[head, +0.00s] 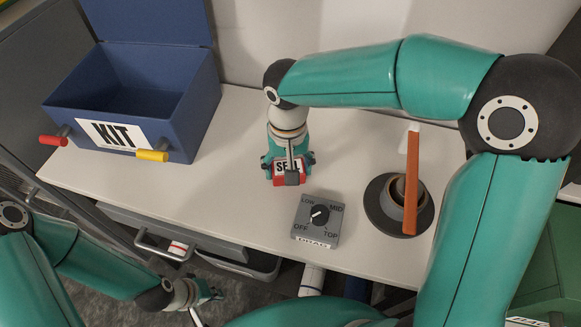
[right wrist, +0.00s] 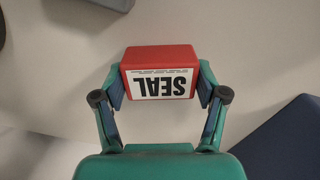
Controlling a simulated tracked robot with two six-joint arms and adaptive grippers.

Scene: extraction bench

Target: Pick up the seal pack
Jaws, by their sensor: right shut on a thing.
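The seal pack (head: 290,180) is a small red block with a white SEAL label, over the bench top near the middle. It also shows in the right wrist view (right wrist: 160,74). My right gripper (head: 289,165) comes down on it from above. Its two fingers press on opposite sides of the pack, with the label facing the wrist camera (right wrist: 160,95). I cannot tell whether the pack touches the bench. My left gripper (head: 208,294) is low at the left, below the bench's front edge and away from the pack. Its fingers are too small to read.
An open blue KIT box (head: 188,115) with red and yellow handles stands at the back left of the white bench (head: 130,185). A grey dial box (head: 318,221) is just in front of the pack. An orange bar (head: 412,175) stands in a dark round holder (head: 380,207) at right.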

